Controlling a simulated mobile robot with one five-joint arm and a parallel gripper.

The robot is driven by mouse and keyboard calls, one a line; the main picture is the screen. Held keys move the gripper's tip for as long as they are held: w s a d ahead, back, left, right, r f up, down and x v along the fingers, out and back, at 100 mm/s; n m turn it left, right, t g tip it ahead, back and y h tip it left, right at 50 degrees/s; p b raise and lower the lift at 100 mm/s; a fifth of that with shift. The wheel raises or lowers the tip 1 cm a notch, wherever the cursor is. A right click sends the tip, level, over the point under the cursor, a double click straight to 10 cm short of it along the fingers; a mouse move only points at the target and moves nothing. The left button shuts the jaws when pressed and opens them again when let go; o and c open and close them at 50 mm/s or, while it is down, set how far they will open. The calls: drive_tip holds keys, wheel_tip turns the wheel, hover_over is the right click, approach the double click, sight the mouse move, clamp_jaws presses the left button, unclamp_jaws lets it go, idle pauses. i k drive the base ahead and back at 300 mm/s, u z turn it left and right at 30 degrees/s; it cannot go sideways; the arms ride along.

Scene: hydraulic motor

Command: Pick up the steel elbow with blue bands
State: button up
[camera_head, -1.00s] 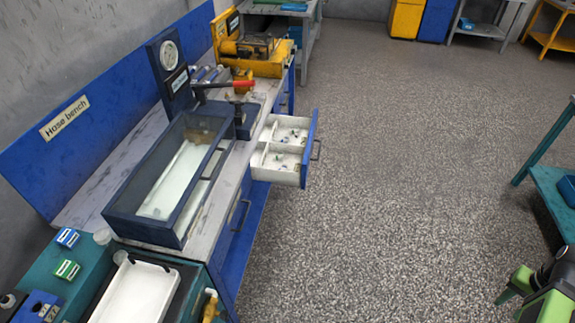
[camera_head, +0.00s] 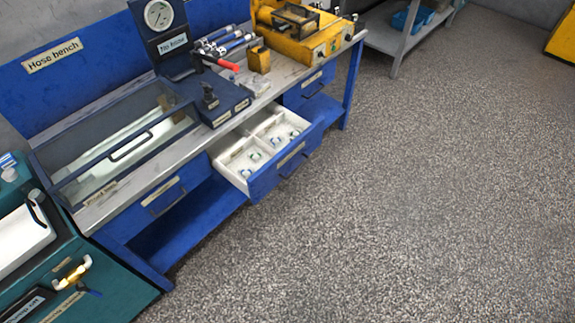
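An open drawer (camera_head: 292,160) with a blue front and white inside sticks out from the bench. It is split into compartments. Several small metallic fittings with bluish or greenish marks lie in it, some in the near left compartment (camera_head: 255,156) and some in the far right one (camera_head: 275,141). They are too small for me to tell which, if any, is the steel elbow with blue bands. My gripper is not in view.
The blue hose bench (camera_head: 165,195) has a lidded clear box (camera_head: 125,150), a gauge panel (camera_head: 160,18), a red-handled tool (camera_head: 228,66) and a yellow machine (camera_head: 320,38). A teal cabinet (camera_head: 125,290) stands at lower left. The floor (camera_head: 420,200) right of the drawer is clear.

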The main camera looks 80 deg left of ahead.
sight(246, 174)
drive_tip(key=u, duration=0.15)
drive_tip(key=i, duration=0.15)
drive_tip(key=u, duration=1.6)
drive_tip(key=k, duration=0.2)
drive_tip(key=u, duration=2.4)
drive_tip(key=i, duration=1.55)
drive_tip(key=u, duration=0.2)
